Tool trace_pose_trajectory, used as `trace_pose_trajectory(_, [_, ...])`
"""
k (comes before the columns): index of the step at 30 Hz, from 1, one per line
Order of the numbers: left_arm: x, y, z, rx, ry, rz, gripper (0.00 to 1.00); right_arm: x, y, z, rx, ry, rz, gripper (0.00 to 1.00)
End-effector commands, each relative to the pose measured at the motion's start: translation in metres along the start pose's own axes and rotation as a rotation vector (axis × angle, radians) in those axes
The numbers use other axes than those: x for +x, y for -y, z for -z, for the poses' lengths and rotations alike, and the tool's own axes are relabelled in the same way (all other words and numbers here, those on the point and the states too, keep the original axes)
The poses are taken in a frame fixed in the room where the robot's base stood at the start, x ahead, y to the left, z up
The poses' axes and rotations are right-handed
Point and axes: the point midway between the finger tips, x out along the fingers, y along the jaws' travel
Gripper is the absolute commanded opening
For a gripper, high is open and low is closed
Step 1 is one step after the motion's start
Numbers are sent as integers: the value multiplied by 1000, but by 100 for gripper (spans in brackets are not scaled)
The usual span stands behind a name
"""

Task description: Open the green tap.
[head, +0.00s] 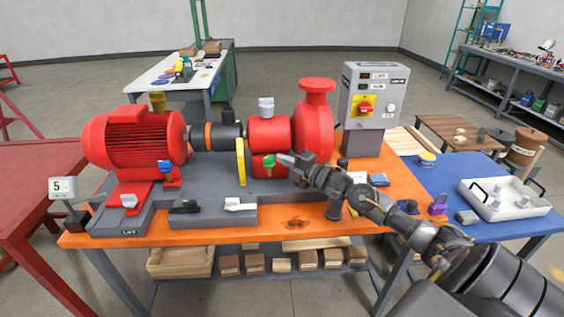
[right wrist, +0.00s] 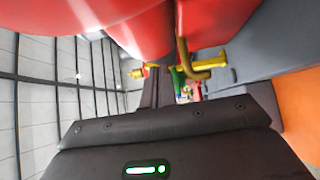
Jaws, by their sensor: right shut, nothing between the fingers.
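The green tap (head: 268,160) is on the front of the red pump, low between the yellow guard and the round pump casing. In the right wrist view, a sliver of green (right wrist: 177,78) shows beside a bent brass pipe (right wrist: 196,68), partly behind the fingers. My right gripper (head: 284,159) reaches in from the right. Its shut, empty fingertips are just right of the green handle; I cannot tell whether they touch it. It also shows in the right wrist view (right wrist: 158,88), with the fingers pointing at the brass fittings. My left gripper is not in view.
The red pump casing (head: 313,125) rises close behind my right gripper. A yellow guard (head: 241,162) stands left of the tap, and a red motor (head: 137,140) further left. A grey control box (head: 373,96) stands right. Black and white levers sit on the front grey block (head: 214,217).

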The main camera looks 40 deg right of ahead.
Motion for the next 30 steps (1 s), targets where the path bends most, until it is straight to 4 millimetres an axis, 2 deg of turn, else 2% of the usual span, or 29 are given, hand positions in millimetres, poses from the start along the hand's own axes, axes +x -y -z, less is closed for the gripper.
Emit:
trace_pose_trajectory(5, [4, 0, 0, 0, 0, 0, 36, 0, -26, -1, -6, 0, -4, 0])
trace_pose_trajectory(15, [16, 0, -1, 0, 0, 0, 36, -36, -88, 40, -7, -3, -2, 0])
trace_pose_trajectory(24, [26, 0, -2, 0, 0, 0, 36, -76, -114, 85, -5, -3, -1, 0])
trace_pose_trajectory(30, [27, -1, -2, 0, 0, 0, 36, -90, -123, 100, -2, 0, 0, 0])
